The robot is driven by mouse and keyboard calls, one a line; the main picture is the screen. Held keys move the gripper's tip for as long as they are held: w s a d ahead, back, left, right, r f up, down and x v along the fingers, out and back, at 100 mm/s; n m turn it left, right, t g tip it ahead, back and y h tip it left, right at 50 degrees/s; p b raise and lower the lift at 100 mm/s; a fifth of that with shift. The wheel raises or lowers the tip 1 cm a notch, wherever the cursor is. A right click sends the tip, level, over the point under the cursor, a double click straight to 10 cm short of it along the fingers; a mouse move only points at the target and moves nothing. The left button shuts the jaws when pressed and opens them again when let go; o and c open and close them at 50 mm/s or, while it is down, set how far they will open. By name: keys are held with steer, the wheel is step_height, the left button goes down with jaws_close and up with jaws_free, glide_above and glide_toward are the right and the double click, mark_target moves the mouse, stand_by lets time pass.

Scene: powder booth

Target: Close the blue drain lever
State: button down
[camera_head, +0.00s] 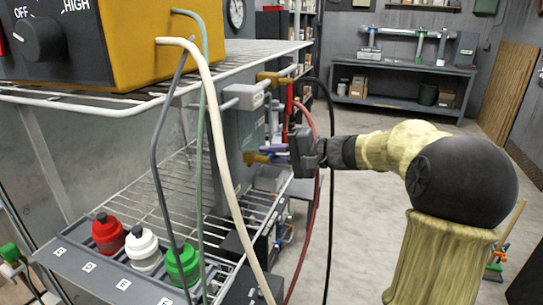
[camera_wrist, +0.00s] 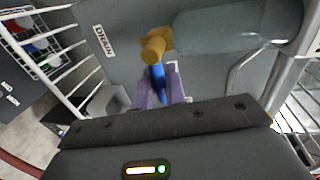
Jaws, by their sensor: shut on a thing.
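The blue drain lever (camera_wrist: 157,80) sticks out from a brass valve (camera_wrist: 155,46) on a grey panel, beside a label (camera_wrist: 103,41) reading DRAIN. My gripper (camera_wrist: 162,88) is shut on the lever, with a purple finger on each side of it. In the head view my gripper (camera_head: 272,153) reaches in from the right to the lower brass valve (camera_head: 257,158) on the grey tank (camera_head: 236,135). The fingers mostly hide the lever there.
Another brass valve with a red lever (camera_head: 289,100) sits above my gripper. Red (camera_head: 317,190) and black (camera_head: 331,200) hoses hang close to my wrist. Wire shelves (camera_head: 160,190) hold red, white and green capped bottles (camera_head: 142,246) at left. The floor (camera_head: 350,225) between tank and arm looks open.

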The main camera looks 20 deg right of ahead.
steer(key=c, duration=1.5)
jaws_free()
steer(key=shift+c, duration=0.2)
steer(key=shift+d, duration=0.1)
steer(key=p+v, duration=0.1)
steer(key=v, duration=1.6)
steer(key=shift+s, duration=0.2)
